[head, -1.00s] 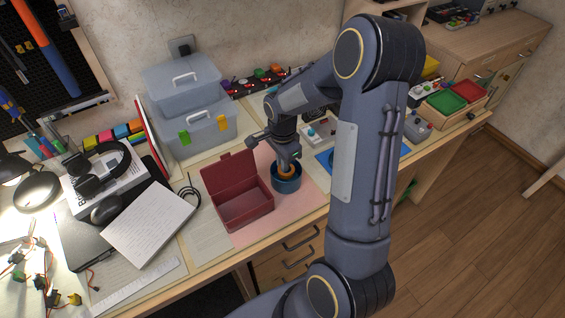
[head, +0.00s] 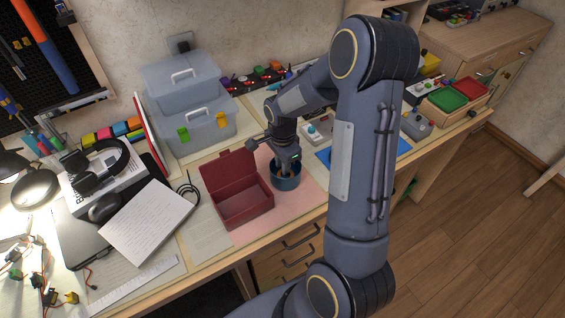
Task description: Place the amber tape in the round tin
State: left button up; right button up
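The round tin (head: 286,184) is a dark blue open cylinder on the pink mat, right of the red box. My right gripper (head: 287,170) points down into its mouth. A little of the amber tape (head: 283,175) shows as an orange-brown patch inside the tin, under the fingers. The fingers and rim hide most of the tape, and I cannot tell whether the fingers still grip it or whether it touches the bottom. My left gripper is out of view.
An open red box (head: 240,205) stands close left of the tin. A blue mat (head: 324,158) with small parts lies to the right, partly behind my arm. Clear bins (head: 190,100) stand at the back. The pink mat (head: 300,205) is bare in front of the tin.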

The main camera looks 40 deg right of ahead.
jog(key=shift+r+p, duration=0.85)
jog(key=shift+r, duration=0.05)
notch_tip(320, 180, up, 11)
jog(key=s+a+r+n+t+y, duration=0.2)
jog(key=s+a+r+n, duration=0.1)
jog(key=s+a+n, duration=0.3)
jog(key=s+a+r+n+t+y, duration=0.1)
jog(key=s+a+r+n+t, duration=0.2)
jog(key=s+a+n, duration=0.4)
jog(key=s+n, duration=0.4)
jog(key=s, duration=0.2)
jog(key=shift+a+t+y, duration=0.3)
jog(key=shift+y, duration=0.1)
jog(key=shift+r, duration=0.15)
